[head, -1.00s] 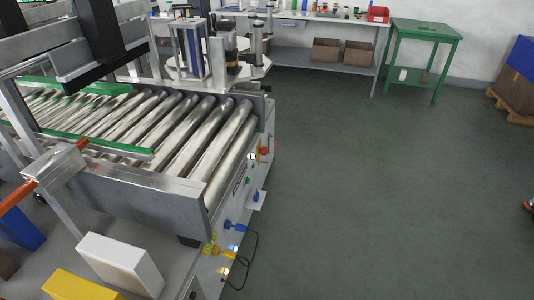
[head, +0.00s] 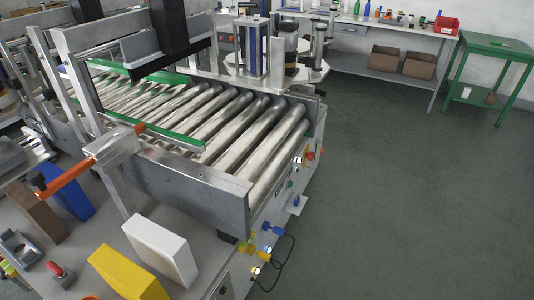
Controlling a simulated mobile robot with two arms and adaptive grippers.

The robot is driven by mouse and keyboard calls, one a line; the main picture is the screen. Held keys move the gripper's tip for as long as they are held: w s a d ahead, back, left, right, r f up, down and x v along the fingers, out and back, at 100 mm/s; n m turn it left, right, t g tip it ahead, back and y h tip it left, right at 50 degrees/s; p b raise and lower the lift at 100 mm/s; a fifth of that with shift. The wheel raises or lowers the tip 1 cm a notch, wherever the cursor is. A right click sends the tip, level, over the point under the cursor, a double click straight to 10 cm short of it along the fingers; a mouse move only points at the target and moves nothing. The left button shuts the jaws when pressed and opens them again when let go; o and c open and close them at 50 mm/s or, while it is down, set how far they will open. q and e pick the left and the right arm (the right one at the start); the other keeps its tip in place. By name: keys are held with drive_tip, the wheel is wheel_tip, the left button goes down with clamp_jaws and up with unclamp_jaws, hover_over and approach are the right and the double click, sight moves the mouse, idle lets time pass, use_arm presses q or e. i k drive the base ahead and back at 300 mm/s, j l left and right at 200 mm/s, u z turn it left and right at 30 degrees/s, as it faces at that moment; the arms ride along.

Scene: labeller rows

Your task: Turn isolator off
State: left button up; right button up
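The labeller with its roller conveyor (head: 215,125) fills the left and middle. On its right side face, seen at a steep angle, is a red control (head: 310,155) with an orange one and a pale one beside it. Lower on that face are a small green part (head: 290,184) and a blue part (head: 297,200) on a white plate. Below these are a blue fitting (head: 270,227) and yellow fittings (head: 265,251) with black cables. All are small, and I cannot tell which is the isolator or its position. Neither of my grippers shows.
White (head: 165,248), yellow (head: 128,275) and blue blocks (head: 76,197) stand on the near table. An orange bar (head: 90,168) juts out at the left. A green table (head: 495,47) and a workbench (head: 385,65) stand behind. The grey floor (head: 400,190) on the right is clear.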

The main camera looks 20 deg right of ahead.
sight(309, 156)
drive_tip(key=i+l+u, duration=0.15)
drive_tip(key=l+u, duration=0.65)
drive_tip(key=l, duration=0.25)
drive_tip(key=l+u, duration=0.35)
drive_tip(key=l, duration=0.2)
